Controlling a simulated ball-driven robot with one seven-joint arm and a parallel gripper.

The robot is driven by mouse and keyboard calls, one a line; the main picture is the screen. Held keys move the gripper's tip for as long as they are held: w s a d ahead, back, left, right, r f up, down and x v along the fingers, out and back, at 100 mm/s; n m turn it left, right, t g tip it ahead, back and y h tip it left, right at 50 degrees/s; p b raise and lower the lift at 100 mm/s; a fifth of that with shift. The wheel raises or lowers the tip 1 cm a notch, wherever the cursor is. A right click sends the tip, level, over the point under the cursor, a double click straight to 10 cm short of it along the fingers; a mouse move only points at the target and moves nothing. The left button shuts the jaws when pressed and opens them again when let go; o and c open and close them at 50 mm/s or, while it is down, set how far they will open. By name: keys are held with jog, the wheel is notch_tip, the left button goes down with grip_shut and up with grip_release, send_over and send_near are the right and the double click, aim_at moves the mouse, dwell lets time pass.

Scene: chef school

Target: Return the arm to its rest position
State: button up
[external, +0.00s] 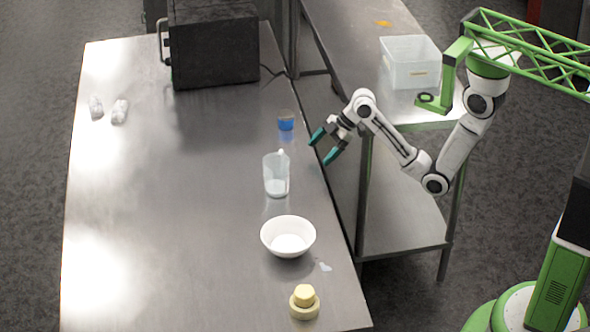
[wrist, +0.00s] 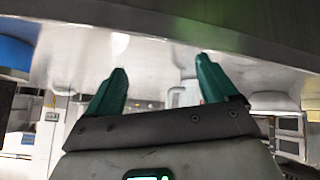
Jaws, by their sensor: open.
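My gripper (external: 322,146) is open, with its two green fingers apart and nothing between them. In the external view it hangs at the right edge of the steel table (external: 165,200), close to a small cup with blue contents (external: 286,121) and a clear jug (external: 276,176). My arm reaches left from its mount with the elbow bent low. In the wrist view the open fingers of my gripper (wrist: 160,88) show against a grey surface, and a blue patch (wrist: 14,54) sits at the left edge.
A white bowl (external: 288,238) and a pale yellow stacked item (external: 304,303) stand near the front right of the table. A black oven (external: 213,45) is at the back. Two wrapped items (external: 119,111) lie far left. A clear bin (external: 410,64) is on the side table.

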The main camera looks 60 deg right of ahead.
jog(key=s+d+f+m+g+h, duration=0.1)
jog(key=s+d+f+m, duration=0.3)
jog(key=s, duration=0.5)
jog(key=s+d+f+m+g+h+b, duration=0.1)
jog(key=s+d+f+m+h, duration=0.2)
jog(key=s+d+f+m, duration=0.2)
jog(key=s+d+f+m+g+h+b, duration=0.1)
jog(key=s+d+f+m, duration=0.3)
jog(key=s+d+f, duration=0.5)
jog(key=s+h, duration=0.1)
jog(key=s, duration=0.3)
jog(key=shift+s+d+f+m+g, duration=0.2)
jog(key=shift+d+m+g, duration=0.1)
jog(key=shift+g, duration=0.1)
